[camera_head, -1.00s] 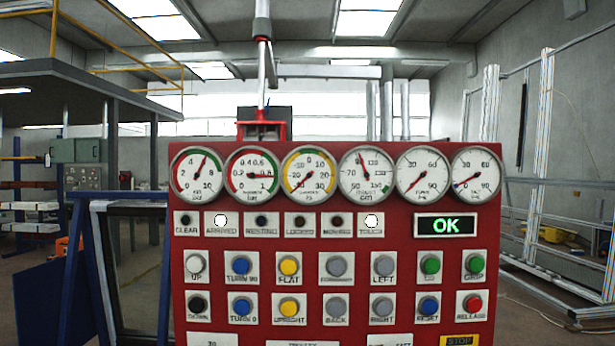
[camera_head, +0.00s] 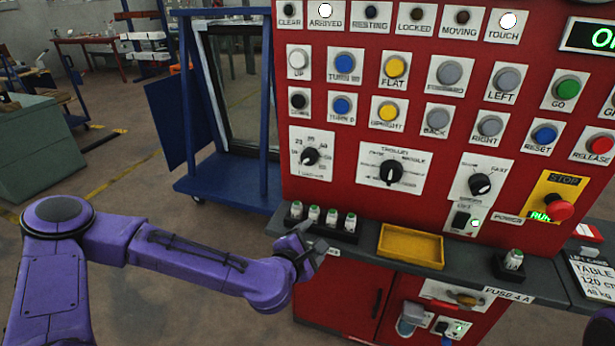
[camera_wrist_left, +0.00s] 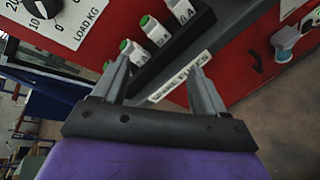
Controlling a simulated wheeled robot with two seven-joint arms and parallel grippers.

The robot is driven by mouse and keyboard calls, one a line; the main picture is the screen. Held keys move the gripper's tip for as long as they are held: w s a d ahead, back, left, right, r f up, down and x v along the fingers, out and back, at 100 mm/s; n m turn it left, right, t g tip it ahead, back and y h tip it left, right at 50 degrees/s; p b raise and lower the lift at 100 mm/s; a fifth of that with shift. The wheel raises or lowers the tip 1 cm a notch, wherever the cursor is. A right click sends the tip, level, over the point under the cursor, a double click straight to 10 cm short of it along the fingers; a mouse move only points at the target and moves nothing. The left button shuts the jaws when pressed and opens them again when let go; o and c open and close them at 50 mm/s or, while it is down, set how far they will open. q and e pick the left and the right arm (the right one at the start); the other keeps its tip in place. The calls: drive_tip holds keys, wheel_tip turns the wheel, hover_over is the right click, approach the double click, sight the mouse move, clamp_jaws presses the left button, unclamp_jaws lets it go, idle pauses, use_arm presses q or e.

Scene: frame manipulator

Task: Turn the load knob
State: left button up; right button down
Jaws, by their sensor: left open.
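The load knob (camera_head: 310,156) is a round black knob on a white scale plate at the lower left of the red panel. In the left wrist view the knob (camera_wrist_left: 42,8) shows at the top left, cut by the frame edge, above the words LOAD KG. My left gripper (camera_head: 313,240) is open and empty. It is below the knob, apart from it, at the ledge's left end. In the left wrist view its two grey fingers (camera_wrist_left: 160,72) are spread, with the fuse rack behind them. My right gripper is not in view.
Several green-capped fuses stand in a black rack (camera_head: 345,235) on the ledge close to my left gripper. A yellow tray (camera_head: 412,245) lies right of them. A larger black knob (camera_head: 391,171) and a speed knob (camera_head: 480,184) are right of the load knob. A red stop button (camera_head: 559,207) protrudes farther right.

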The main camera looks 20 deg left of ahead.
sight(308, 158)
use_arm(q)
drive_tip(key=w+a+r+n+t+y, duration=0.1)
drive_tip(key=w+a+r+n+t, duration=0.1)
drive_tip(key=a+r+n, duration=0.3)
drive_tip(key=w+a+r+n+t+y, duration=0.1)
drive_tip(key=r+n+t+y, duration=0.1)
drive_tip(key=r, duration=0.5)
drive_tip(key=w+n+p, duration=0.1)
drive_tip(key=w, duration=0.2)
drive_tip(key=w+a+n+p, duration=0.1)
drive_tip(key=w, duration=0.7)
drive_tip(key=shift+a+r+n+p, duration=0.15)
drive_tip(key=shift+a+n+p, duration=0.05)
drive_tip(key=shift+n+p, duration=0.2)
drive_tip(key=c, duration=1.1)
